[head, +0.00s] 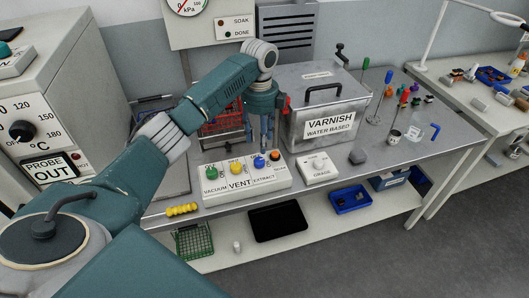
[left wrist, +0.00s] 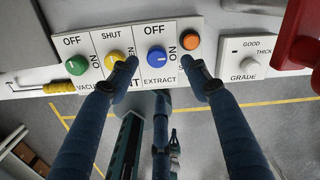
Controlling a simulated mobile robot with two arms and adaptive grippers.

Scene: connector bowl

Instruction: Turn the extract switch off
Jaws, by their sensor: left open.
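The extract switch (left wrist: 157,57) is a round blue knob on a white panel (left wrist: 82,40), with OFF above it, ON to its right and EXTRACT below. A small pale mark on its right side seems to face ON. In the head view the blue knob (head: 259,162) is third from the left on the panel. My left gripper (head: 267,143) points down just above and behind it. In the left wrist view my left gripper (left wrist: 159,62) is open and empty, one finger on each side of the blue knob. Whether they touch it is unclear. My right gripper is not in view.
A green knob (left wrist: 76,65), a yellow knob (left wrist: 113,60) and an orange button (left wrist: 190,41) flank the switch closely. A GRADE box (head: 318,167) stands to the right, and the VARNISH tank (head: 325,105) behind it. A wire rack (head: 222,128) stands behind the panel.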

